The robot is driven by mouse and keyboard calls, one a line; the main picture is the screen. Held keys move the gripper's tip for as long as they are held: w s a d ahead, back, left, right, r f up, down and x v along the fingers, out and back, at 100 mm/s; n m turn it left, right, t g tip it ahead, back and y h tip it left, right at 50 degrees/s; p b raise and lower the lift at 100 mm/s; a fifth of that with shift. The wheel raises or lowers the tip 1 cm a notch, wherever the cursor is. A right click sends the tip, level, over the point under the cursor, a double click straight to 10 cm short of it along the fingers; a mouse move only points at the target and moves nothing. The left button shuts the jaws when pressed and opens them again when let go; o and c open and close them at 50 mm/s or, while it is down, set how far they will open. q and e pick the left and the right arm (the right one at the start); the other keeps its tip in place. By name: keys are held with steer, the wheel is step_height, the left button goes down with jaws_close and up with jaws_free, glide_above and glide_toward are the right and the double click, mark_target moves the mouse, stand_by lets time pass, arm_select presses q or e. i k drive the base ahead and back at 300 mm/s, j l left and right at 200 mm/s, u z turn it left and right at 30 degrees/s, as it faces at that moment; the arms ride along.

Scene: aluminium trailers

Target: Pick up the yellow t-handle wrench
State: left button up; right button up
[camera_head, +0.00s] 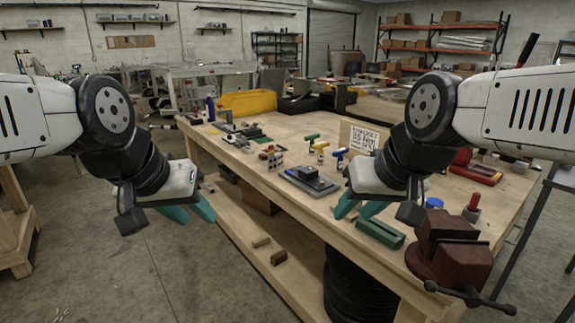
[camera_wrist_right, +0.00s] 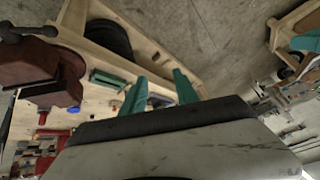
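The yellow t-handle wrench (camera_head: 320,148) stands upright on the workbench (camera_head: 262,190), between a green t-handle wrench (camera_head: 311,139) and a blue one (camera_head: 340,156). My right gripper (camera_head: 356,211) is open and empty, nearer the front edge of the bench than the wrench and to its right. Its two teal fingers stand apart in the right wrist view (camera_wrist_right: 160,88), where I cannot make out the yellow wrench. My left gripper (camera_head: 194,210) is open and empty, left of the bench's front edge and well away from the wrench.
A dark grey device (camera_head: 308,182) lies in front of the wrenches. A red-brown vise (camera_head: 447,250) and a green block (camera_head: 380,233) sit at the near right. A yellow bin (camera_head: 248,103) is at the back.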

mark_target(320, 146)
steer(key=i+j+z, duration=0.15)
steer(key=i, duration=0.3)
steer(key=i+j+z, duration=0.1)
steer(key=i+j, duration=0.3)
steer(key=i+l, duration=0.1)
steer(key=i, duration=0.2)
steer(key=i+l+z, duration=0.1)
steer(key=i, duration=0.15)
steer(key=i+j+z, duration=0.2)
steer(key=j, duration=0.15)
steer(key=i+j+z, duration=0.25)
steer(key=j+z, duration=0.2)
steer(key=j, duration=0.3)
steer(key=i+j+z, duration=0.25)
steer(key=j, duration=0.2)
steer(key=j+z, duration=0.2)
steer(key=j, duration=0.2)
